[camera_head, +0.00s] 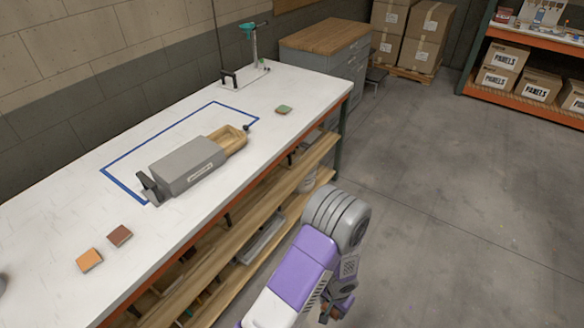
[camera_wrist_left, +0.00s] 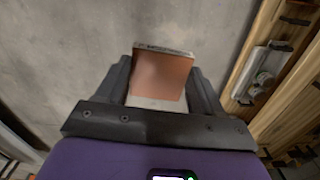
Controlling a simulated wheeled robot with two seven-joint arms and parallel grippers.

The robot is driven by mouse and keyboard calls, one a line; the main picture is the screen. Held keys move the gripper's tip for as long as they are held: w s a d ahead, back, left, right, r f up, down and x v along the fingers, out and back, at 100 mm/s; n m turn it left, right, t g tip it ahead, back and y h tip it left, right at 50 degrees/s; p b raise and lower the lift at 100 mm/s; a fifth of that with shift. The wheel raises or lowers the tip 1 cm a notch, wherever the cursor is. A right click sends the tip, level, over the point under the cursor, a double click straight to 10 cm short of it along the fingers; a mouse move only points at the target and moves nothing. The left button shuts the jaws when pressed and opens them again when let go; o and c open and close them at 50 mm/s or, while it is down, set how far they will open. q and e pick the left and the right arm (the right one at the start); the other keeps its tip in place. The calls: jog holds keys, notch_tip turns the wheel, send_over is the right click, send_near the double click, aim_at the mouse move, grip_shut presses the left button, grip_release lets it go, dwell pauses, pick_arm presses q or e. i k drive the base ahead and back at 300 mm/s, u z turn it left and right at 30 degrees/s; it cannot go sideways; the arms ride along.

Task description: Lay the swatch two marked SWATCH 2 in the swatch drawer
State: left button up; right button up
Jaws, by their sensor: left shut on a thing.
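My left gripper (camera_head: 338,309) hangs low in front of the workbench, beyond its front edge. In the left wrist view its fingers (camera_wrist_left: 162,92) are shut on a reddish-brown square swatch (camera_wrist_left: 162,74). The marking on this swatch's edge is too small to read. The swatch drawer (camera_head: 236,148) is a wooden tray pulled out of the right end of a grey box (camera_head: 186,165) on the bench. The part of its inside that shows looks empty. My right gripper is not in view.
An orange swatch (camera_head: 89,260) and a dark red swatch (camera_head: 120,236) lie at the bench's left, a green one (camera_head: 284,110) at its right. Blue tape (camera_head: 150,138) surrounds the box. The bench (camera_head: 225,190) has shelves below. The floor (camera_head: 440,220) at right is clear.

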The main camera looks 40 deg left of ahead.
aim_at(226, 145)
jog(key=u, duration=0.2)
jog(key=i, duration=1.45)
jog(key=u, duration=0.9)
